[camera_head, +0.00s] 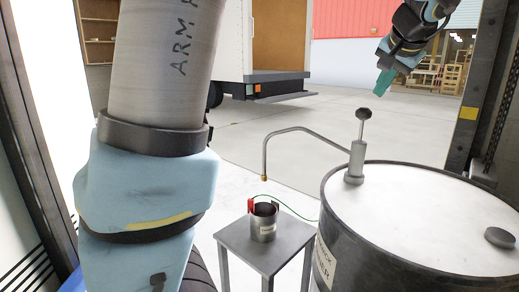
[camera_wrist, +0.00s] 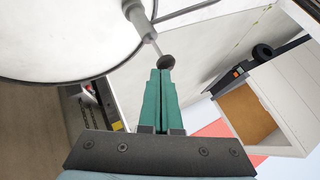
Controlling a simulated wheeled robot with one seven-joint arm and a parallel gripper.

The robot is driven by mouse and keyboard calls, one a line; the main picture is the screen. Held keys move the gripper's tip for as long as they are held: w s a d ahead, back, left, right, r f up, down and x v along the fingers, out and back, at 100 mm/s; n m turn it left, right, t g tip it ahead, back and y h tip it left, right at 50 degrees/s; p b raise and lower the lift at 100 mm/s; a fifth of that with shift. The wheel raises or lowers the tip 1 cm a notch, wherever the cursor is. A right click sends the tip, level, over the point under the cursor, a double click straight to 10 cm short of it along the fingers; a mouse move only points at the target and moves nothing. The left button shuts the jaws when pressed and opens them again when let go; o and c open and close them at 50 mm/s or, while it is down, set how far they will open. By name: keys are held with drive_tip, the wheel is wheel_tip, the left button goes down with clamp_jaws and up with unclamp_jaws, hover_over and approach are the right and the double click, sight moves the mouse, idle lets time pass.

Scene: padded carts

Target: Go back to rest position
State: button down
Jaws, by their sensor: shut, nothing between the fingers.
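My gripper (camera_head: 383,84) hangs at the upper right in the head view, above the drum. Its green fingers are shut and empty, and they also show in the wrist view (camera_wrist: 160,76). A hand pump (camera_head: 356,160) with a dark knob (camera_head: 364,114) stands on the drum (camera_head: 420,220). In the wrist view the knob (camera_wrist: 166,62) appears just past the fingertips. In the head view the fingertips look apart from it, up and to the right.
A truck (camera_head: 262,45) is parked behind. Dark posts (camera_head: 483,90) stand at right. Open concrete floor lies between.

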drive_tip(key=a+f+n+g+y, duration=0.1)
drive_tip(key=a+f+n+g, duration=0.1)
drive_tip(key=a+f, duration=0.75)
drive_tip(key=a+f+n+g+y, duration=0.1)
drive_tip(key=a+f+n+g, duration=0.15)
drive_tip(key=a+f, duration=0.7)
drive_tip(key=s+a+f+n+g, duration=0.1)
drive_tip(key=s+a+f+n, duration=0.1)
drive_tip(key=s+a, duration=0.3)
drive_tip(key=s+a+f+n+g+h+p, duration=0.1)
drive_tip(key=s+a+f, duration=0.4)
drive_tip(key=a, duration=0.6)
drive_tip(key=shift+n+g, duration=0.35)
drive_tip(key=shift+n, duration=0.4)
